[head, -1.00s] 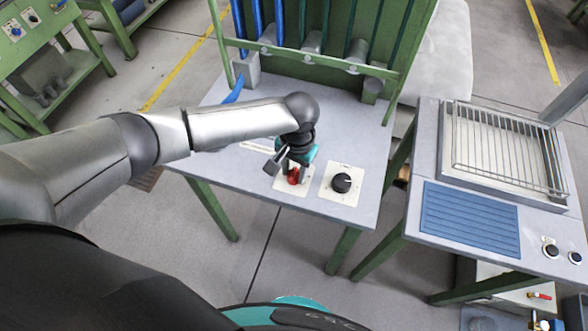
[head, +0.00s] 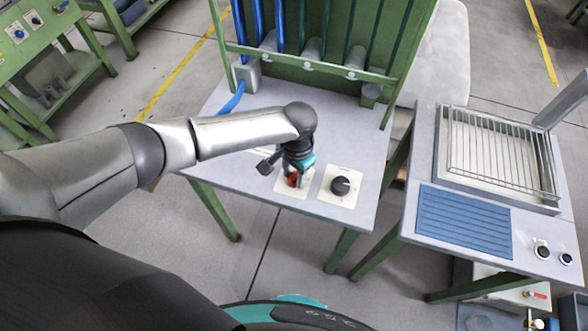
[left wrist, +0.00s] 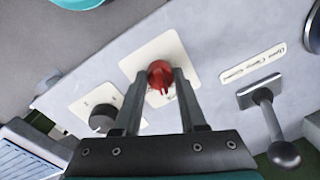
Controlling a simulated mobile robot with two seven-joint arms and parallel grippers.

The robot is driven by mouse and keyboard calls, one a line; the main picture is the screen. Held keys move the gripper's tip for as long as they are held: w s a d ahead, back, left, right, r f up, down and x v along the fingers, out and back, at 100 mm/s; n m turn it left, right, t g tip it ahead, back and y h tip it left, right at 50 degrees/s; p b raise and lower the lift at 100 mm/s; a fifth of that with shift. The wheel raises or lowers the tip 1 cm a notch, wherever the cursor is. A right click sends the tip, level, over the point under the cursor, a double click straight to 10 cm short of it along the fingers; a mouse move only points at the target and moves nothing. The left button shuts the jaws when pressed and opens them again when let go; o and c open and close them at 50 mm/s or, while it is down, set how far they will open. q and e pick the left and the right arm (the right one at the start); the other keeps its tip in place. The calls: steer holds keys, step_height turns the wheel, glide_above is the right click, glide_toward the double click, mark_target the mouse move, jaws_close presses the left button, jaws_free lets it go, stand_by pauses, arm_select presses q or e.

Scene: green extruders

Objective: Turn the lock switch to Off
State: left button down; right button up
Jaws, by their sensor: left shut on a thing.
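The lock switch is a red rotary knob (left wrist: 158,72) on a white square plate (left wrist: 181,47) on the grey worktop. In the head view the red switch (head: 293,181) is partly hidden by my left gripper (head: 294,175). In the left wrist view my left gripper (left wrist: 160,76) has one finger on each side of the red knob and is shut on it. The knob's pointer ridge faces toward the gripper's palm in that view. The markings on its plate are too small or hidden to read. My right gripper is not in view.
A black knob (head: 340,186) on its own white plate sits just right of the red switch. A lever with a dark ball end (left wrist: 284,153) stands close by in the left wrist view. A green frame with blue tubes (head: 320,40) rises behind. Another bench (head: 490,200) stands at right.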

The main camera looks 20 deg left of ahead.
mark_target(294, 178)
arm_select(q)
steer(key=m+p, duration=0.2)
steer(key=m, duration=0.2)
steer(key=shift+r+m+p, duration=0.1)
steer(key=shift+m+p, duration=0.2)
steer(key=m+p, duration=0.1)
steer(key=m, duration=0.3)
steer(key=shift+m, duration=0.4)
steer(key=shift+c, duration=2.3)
jaws_free()
step_height(294, 178, up, 15)
steer(key=p, duration=0.4)
steer(key=shift+s, duration=0.35)
